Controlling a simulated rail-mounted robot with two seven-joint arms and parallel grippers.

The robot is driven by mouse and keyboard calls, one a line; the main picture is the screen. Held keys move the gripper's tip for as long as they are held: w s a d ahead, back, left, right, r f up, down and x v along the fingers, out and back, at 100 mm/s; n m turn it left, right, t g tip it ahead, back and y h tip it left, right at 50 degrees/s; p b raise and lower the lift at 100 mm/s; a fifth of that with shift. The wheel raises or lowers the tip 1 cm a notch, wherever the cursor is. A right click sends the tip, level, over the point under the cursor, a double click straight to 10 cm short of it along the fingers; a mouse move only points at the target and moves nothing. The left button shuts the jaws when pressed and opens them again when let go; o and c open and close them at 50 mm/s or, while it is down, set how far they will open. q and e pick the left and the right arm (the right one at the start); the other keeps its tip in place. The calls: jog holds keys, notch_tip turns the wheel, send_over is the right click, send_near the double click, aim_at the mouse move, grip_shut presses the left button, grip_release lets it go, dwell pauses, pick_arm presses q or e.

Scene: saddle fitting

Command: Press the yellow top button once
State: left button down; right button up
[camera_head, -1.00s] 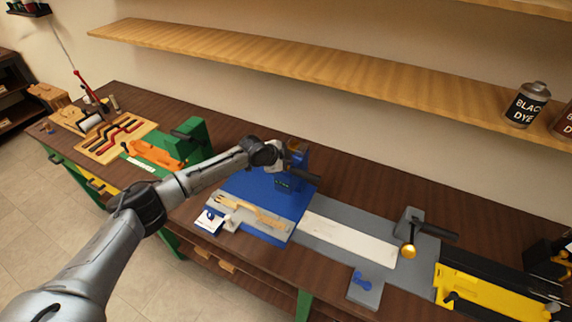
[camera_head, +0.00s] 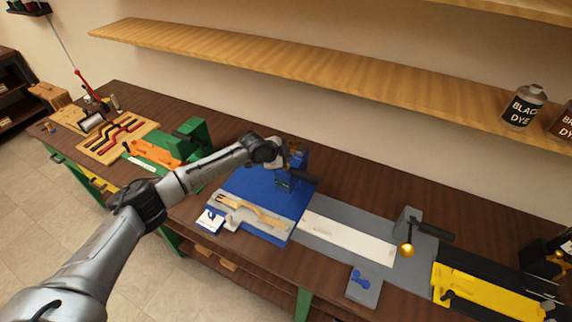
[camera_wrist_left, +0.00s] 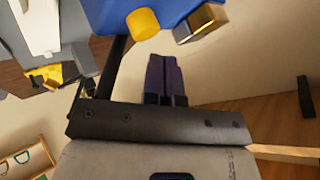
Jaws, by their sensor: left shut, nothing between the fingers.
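The yellow top button (camera_wrist_left: 143,23) is a round cylinder against the blue machine (camera_wrist_left: 100,12) in the left wrist view. My left gripper (camera_wrist_left: 164,62) is shut and empty, with its dark fingertips a short way from the button; a gap shows between them in that view. In the head view the blue machine (camera_head: 265,188) stands mid-bench, and my left arm reaches across to its upper part. The wrist largely covers the gripper and the button there. My right gripper is in neither view.
A metal-cornered block (camera_wrist_left: 200,22) sits beside the button. A grey bed with a white strip (camera_head: 350,238) and a yellow machine (camera_head: 490,295) lie to the right. A wooden shelf (camera_head: 300,65) runs above the bench.

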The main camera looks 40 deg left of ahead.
pick_arm(q)
jog(key=shift+r+p, duration=2)
jog(key=shift+r, duration=0.55)
